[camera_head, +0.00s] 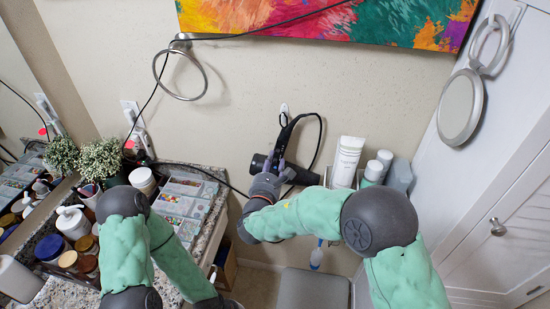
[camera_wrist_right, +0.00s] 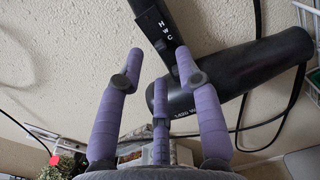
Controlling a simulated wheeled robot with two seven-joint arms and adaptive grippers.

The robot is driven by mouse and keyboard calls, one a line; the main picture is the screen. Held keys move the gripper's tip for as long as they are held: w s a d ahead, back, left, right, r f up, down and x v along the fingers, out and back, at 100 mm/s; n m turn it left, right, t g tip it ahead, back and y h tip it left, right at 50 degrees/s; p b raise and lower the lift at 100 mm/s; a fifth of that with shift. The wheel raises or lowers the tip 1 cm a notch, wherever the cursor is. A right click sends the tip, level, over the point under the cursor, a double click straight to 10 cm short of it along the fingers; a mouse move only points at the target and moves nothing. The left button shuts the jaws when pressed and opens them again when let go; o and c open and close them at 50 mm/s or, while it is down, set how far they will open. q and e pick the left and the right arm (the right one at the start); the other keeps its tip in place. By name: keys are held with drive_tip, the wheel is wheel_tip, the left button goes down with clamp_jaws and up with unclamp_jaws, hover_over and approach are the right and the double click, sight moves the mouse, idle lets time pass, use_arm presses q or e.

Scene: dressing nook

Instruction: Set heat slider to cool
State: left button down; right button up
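A black hair dryer (camera_head: 258,164) hangs by the wall in the head view. In the right wrist view its barrel (camera_wrist_right: 240,75) lies to the right and its handle (camera_wrist_right: 152,22) rises toward the top. The handle carries the white letters H, W and C, with C lowest. The heat slider's exact setting is too small to tell. My right gripper (camera_wrist_right: 159,62) has its purple fingers spread and empty, with the tips close to the lettered part of the handle; contact cannot be told. My left arm shows at lower left, but its fingers are out of the head view.
A black cord loops around the dryer. A white tube (camera_head: 347,160) and bottles stand right of it. A granite counter (camera_head: 208,180) with a divided tray, plants and jars is at left. A ring (camera_head: 180,75) hangs on the wall above.

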drive_tip(key=v, duration=0.9)
drive_tip(key=shift+d+f, duration=0.1)
drive_tip(key=s+d+f+m+g+h, duration=0.1)
drive_tip(key=s+d+f+m+g, duration=0.35)
drive_tip(key=f, duration=0.75)
drive_tip(key=s+d+f+m+g+h, duration=0.15)
drive_tip(key=s+d+f+g, duration=0.35)
drive_tip(key=d+f+g, duration=0.5)
drive_tip(key=s+a+f+m+g+y, duration=0.3)
drive_tip(key=s+f+m+y, duration=0.2)
drive_tip(key=s+f+m, duration=0.3)
drive_tip(key=s+a+f+m+g+y, duration=0.3)
drive_tip(key=s+f+m+y, duration=0.25)
drive_tip(key=s+m, duration=0.4)
drive_tip(key=w+d+f+m+t, duration=0.2)
drive_tip(key=d+f+m+t, duration=0.1)
drive_tip(key=m, duration=0.7)
drive_tip(key=shift+w+d+f, duration=0.25)
drive_tip(key=shift+d+f, duration=0.05)
drive_tip(key=shift+f, duration=0.45)
